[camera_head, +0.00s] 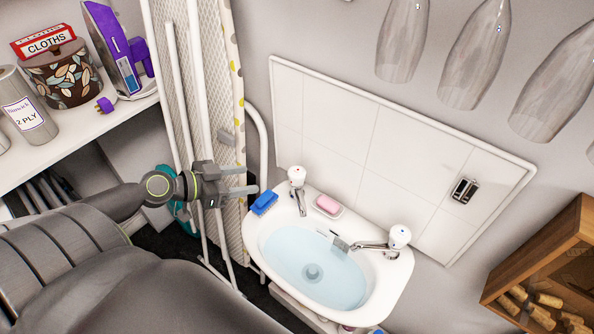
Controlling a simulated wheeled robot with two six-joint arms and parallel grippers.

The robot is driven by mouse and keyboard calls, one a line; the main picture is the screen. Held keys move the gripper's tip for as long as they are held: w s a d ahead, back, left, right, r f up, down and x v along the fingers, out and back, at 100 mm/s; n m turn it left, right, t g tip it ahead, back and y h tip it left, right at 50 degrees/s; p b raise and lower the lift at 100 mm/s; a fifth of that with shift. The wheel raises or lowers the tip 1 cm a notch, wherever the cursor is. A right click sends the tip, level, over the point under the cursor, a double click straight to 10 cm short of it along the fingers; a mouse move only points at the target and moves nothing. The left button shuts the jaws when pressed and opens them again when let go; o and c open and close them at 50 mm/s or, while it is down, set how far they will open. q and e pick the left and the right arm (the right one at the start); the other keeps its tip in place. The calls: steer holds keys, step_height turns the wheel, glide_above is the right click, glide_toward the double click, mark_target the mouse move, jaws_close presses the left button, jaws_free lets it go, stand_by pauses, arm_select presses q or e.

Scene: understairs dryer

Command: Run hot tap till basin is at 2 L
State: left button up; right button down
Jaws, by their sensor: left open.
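A small white basin (258,246) is fixed to the wall, with bluish water (330,284) over its bottom and the drain showing through it. A left tap (297,188) and a right tap (397,242) stand on its back rim; both have white tops, and their hot or cold marks are too small to read. A small grey tag (340,244) is near the right tap's spout. I cannot read the water level. My left gripper (248,183) is open and empty, left of the left tap and apart from it. My right gripper is not in view.
A blue sponge (264,203) and a pink soap (327,205) lie on the basin's rim. A folded ironing board (237,62) stands behind my left gripper. A shelf (120,118) at left holds several items. Glass shapes (475,55) hang top right; a wooden crate (545,250) holds corks.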

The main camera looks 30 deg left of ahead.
mark_target(290, 175)
arm_select(q)
steer(key=p+x, duration=0.4)
steer(key=x, duration=1.1)
steer(key=shift+f+p, duration=0.1)
steer(key=shift+p, duration=0.3)
steer(key=shift+w+d+f, duration=0.3)
steer(key=shift+w, duration=0.25)
